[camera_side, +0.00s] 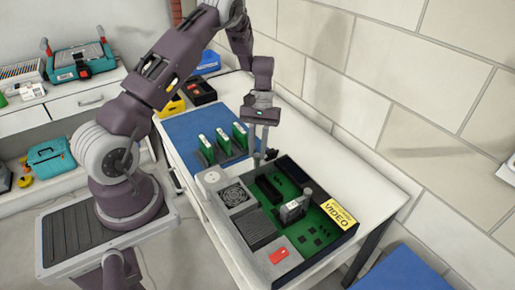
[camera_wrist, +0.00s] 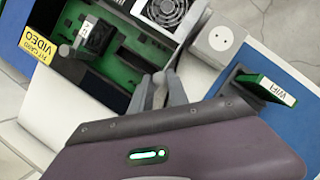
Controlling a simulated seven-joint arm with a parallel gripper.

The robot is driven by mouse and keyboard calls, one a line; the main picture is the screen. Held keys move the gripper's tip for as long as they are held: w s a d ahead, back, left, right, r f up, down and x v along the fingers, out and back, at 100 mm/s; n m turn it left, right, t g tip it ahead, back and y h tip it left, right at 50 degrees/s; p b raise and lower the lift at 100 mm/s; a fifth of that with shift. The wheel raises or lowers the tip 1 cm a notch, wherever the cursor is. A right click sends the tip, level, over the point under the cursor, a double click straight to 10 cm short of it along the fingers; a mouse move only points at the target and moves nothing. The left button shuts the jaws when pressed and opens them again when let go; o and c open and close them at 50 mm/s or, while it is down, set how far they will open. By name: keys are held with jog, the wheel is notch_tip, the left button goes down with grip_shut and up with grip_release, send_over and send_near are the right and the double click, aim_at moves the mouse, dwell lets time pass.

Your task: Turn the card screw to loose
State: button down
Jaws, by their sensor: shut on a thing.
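The open computer case (camera_side: 335,236) lies on the white bench with a green board (camera_side: 270,187) inside. My gripper (camera_side: 258,158) points down at the back left edge of the case. In the wrist view, my gripper (camera_wrist: 159,80) has its two grey fingers close together on a small grey piece at the case's edge, which looks like the card screw. The fingers mostly hide it, so its turn position cannot be told. A dark grey card-like part (camera_side: 293,209) stands upright on the board, apart from my gripper; it also shows in the wrist view (camera_wrist: 98,38).
Green cards (camera_side: 223,140) stand on a blue mat (camera_side: 190,128) left of the case; one (camera_wrist: 265,88) reads WIFI in the wrist view. A yellow VIDEO label (camera_side: 340,214) is on the case. A fan (camera_side: 233,195) and a white socket-like block (camera_side: 211,179) are nearby. A block wall stands behind.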

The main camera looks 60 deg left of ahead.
jog(key=shift+w, duration=0.1)
jog(key=c, duration=1.3)
grip_release()
jog(key=v, duration=0.7)
